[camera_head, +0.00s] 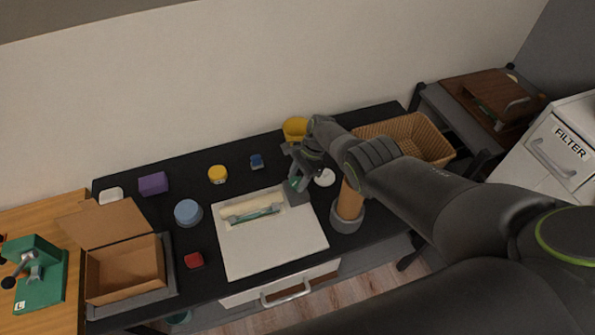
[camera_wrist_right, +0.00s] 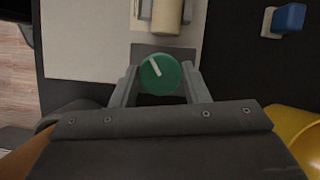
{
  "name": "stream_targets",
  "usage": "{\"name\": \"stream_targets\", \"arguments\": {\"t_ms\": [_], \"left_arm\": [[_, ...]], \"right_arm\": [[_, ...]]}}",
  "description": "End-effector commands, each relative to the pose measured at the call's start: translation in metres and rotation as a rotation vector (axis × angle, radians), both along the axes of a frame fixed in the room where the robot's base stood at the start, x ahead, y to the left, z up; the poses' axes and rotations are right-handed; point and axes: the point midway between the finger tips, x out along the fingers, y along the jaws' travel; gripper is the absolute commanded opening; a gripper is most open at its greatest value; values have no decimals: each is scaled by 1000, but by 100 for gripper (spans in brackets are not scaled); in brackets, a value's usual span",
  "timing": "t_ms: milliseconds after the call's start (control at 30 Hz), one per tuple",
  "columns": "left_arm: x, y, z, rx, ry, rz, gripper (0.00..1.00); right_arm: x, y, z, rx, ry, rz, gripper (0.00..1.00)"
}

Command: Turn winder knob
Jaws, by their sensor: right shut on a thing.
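The winder knob (camera_wrist_right: 160,73) is a round green knob with a white pointer line, tilted toward the upper left in the right wrist view. It sits on a grey block at the end of a cream roller (camera_wrist_right: 167,15). My right gripper (camera_wrist_right: 160,82) is shut on the knob, with one finger on each side of it. In the head view my right gripper (camera_head: 297,183) is at the right end of the roller, on the white board (camera_head: 270,250), and mostly hides the knob. My left gripper is not in view.
An open cardboard box (camera_head: 125,273) stands at the left of the black table. A purple block (camera_head: 153,184), a blue round tub (camera_head: 187,212), a red block (camera_head: 194,260) and a yellow tub (camera_head: 218,174) lie around. An orange cylinder (camera_head: 348,203) and a wicker basket (camera_head: 425,137) stand right.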

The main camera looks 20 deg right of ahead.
Motion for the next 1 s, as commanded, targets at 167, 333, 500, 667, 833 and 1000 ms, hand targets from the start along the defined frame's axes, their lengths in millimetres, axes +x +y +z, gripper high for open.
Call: {"name": "stream_targets", "arguments": {"t_ms": [167, 333, 500, 667, 833, 1000], "left_arm": [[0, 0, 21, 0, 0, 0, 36], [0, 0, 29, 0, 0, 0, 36], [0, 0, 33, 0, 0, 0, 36], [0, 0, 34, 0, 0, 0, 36], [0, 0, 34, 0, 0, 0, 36], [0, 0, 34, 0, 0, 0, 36]], "right_arm": [[-1, 0, 5, 0, -3, -167, 19], [-1, 0, 3, 1, -6, -327, 19], [-3, 0, 1, 1, -6, -487, 19], [-3, 1, 1, 2, -6, -639, 19], [-4, 1, 1, 2, -8, -800, 19], [-5, 2, 1, 2, -5, -956, 19]]}}
